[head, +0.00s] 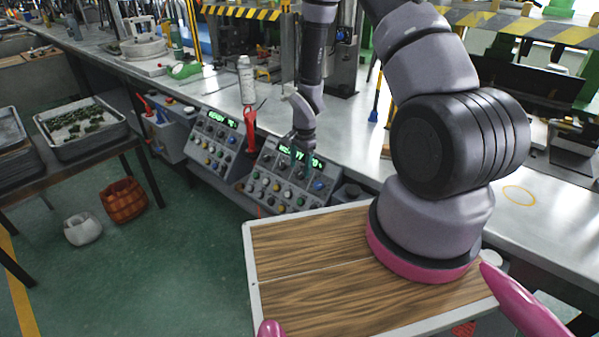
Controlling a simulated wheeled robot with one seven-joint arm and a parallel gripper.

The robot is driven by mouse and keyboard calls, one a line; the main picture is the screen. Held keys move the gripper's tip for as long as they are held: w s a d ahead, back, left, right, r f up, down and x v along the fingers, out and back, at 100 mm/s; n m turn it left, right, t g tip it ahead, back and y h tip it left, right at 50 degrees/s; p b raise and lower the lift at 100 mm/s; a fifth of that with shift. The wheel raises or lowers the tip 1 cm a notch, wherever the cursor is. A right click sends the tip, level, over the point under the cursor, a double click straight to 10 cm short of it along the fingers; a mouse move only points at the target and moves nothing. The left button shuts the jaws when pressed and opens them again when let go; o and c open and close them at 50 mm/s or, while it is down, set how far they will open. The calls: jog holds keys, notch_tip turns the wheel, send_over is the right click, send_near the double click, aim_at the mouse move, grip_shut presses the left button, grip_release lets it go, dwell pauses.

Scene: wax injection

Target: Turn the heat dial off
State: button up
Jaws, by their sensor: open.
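My gripper (300,160) is at the end of my arm, pointing down in front of the right control panel (268,190). Its jaws are open and seem empty. It covers part of that panel's green lit display and some upper knobs. The panel slopes and carries several small dials in grey, yellow, blue and other colours. A second, similar panel (208,152) with a green display stands to its left. I cannot tell which knob is the heat dial or how it is turned; the labels are too small. Contact between fingertips and a dial cannot be made out.
A red-handled lever (251,130) stands between the panels. A white spray can (246,80) is on the metal bench (345,125) above. My wood-topped base is in front. A dark table with a tray (52,145) and baskets (123,200) are left; green floor between is clear.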

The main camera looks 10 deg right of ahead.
aim_at(300, 175)
jog(key=shift+w+a+f, duration=0.1)
jog(key=shift+w+f, duration=0.1)
jog(key=shift+f, duration=1.2)
grip_shut()
